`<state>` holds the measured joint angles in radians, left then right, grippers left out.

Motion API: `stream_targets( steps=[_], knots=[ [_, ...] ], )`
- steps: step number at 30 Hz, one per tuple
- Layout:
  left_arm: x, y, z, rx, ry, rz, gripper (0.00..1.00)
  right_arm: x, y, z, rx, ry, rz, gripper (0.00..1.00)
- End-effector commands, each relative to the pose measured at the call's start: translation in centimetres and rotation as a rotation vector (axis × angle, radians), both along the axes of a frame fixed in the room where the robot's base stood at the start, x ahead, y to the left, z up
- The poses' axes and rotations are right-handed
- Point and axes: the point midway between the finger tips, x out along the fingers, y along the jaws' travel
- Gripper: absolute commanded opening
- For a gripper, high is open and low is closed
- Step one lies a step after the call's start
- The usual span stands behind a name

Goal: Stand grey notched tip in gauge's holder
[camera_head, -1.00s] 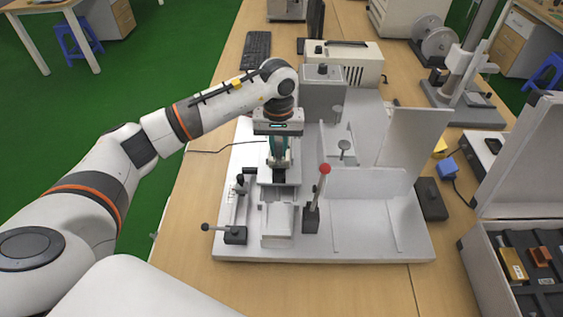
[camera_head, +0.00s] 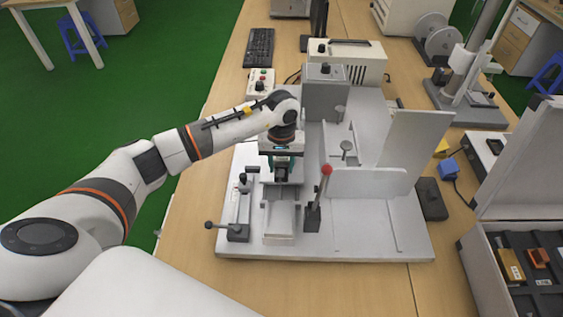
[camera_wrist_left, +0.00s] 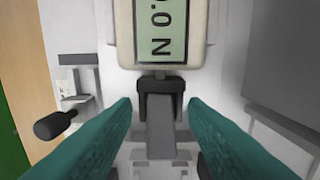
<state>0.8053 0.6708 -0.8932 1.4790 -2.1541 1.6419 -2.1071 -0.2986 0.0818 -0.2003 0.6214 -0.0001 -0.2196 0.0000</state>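My left gripper (camera_head: 282,163) is over the white test stand in the head view, at the gauge end of its rail. In the left wrist view its two teal fingers (camera_wrist_left: 160,130) are spread wide, with gaps on both sides. The gauge (camera_wrist_left: 157,42) has a lit display reading in N. Below it is a dark forked holder (camera_wrist_left: 147,88). A grey bar, which looks like the tip (camera_wrist_left: 161,128), sits with its end between the holder's arms, apart from both fingers. Its notch cannot be made out. The right gripper is out of view.
A black-knobbed handle (camera_head: 218,225) is at the left. A white upright panel (camera_head: 411,150) stands on the right. An open case (camera_head: 515,262) is at the far right.

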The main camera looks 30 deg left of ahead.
Motion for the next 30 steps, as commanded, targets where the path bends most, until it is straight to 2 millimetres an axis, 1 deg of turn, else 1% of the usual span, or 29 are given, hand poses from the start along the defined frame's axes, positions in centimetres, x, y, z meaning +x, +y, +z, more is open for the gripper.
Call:
stream_targets(
  steps=[5, 8, 11, 18, 21, 25, 30],
  knots=[
    [0.1, 0.0, 0.3, 0.0, -0.004, 0.0, 0.39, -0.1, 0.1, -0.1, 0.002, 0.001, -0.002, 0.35],
    [0.2, 0.0, 1.2, -0.001, -0.008, 0.001, 0.39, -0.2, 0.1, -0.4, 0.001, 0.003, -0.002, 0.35],
    [0.2, 0.1, 2.8, 0.001, -0.011, -0.001, 0.39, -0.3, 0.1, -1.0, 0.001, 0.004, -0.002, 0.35],
    [0.3, 0.1, 8.0, 0.0, -0.012, 0.0, 0.39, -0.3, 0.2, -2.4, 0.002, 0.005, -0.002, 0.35],
    [0.2, 0.0, 9.8, 0.0, -0.009, 0.0, 0.39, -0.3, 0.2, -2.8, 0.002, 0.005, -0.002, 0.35],
    [0.2, 0.0, 11.4, -0.001, -0.007, 0.001, 0.39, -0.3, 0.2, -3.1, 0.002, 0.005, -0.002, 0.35],
    [0.2, 0.0, 12.2, 0.0, -0.004, 0.001, 0.39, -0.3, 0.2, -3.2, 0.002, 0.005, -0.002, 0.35]
  ],
)
